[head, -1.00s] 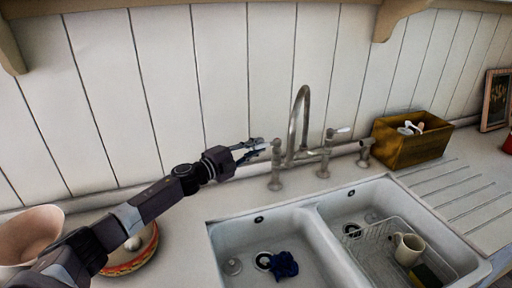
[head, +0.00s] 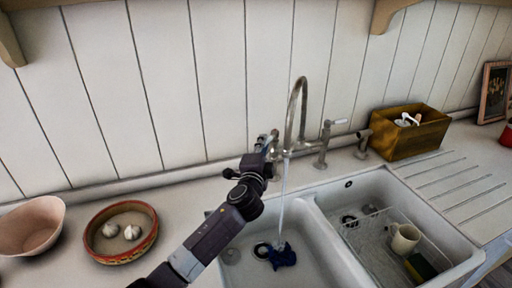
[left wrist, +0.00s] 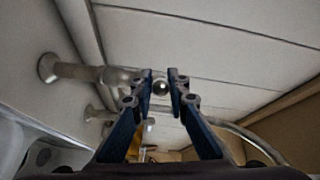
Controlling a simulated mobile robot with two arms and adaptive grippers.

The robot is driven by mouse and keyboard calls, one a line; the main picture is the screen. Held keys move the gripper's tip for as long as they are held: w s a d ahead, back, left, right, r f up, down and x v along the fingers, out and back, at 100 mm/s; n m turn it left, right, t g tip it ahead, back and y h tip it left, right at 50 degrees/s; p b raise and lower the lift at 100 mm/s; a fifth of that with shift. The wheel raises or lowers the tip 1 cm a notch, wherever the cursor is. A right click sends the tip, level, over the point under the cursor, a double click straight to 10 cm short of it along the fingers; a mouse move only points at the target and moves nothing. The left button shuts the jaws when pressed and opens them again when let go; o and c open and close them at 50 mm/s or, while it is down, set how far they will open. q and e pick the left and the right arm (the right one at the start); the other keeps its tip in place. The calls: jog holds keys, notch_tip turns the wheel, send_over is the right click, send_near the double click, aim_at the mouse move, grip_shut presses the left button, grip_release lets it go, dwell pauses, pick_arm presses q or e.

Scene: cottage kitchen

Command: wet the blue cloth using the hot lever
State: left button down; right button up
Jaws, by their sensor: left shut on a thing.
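The blue cloth (head: 283,256) lies crumpled in the left basin (head: 310,262), near the drain. A stream of water (head: 282,205) runs from the metal tap (head: 303,95) down onto it. My left gripper (head: 272,143) is at the left side of the tap and shut on its left lever, which it mostly hides in the head view. In the left wrist view the fingers (left wrist: 160,78) stand either side of a round metal end of the lever (left wrist: 161,88). The tap's right lever (head: 337,122) has a white handle and is free. My right gripper is not in view.
The right basin holds a wire rack (head: 375,240) with a cream mug (head: 404,238). A wooden box (head: 408,135) stands right of the tap. A red-rimmed dish with garlic (head: 121,254) and a pink bowl (head: 32,228) stand at left. The ridged drainboard (head: 450,178) is clear.

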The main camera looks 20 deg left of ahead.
pick_arm(q)
jog(key=shift+d+n+g+y+b, duration=0.3)
jog(key=shift+d+n+y+b, duration=0.3)
jog(key=shift+y, duration=0.4)
jog(key=shift+a, duration=0.1)
jog(key=c, duration=1.8)
grip_release()
jog(key=shift+c, duration=0.2)
jog(key=v, duration=1.2)
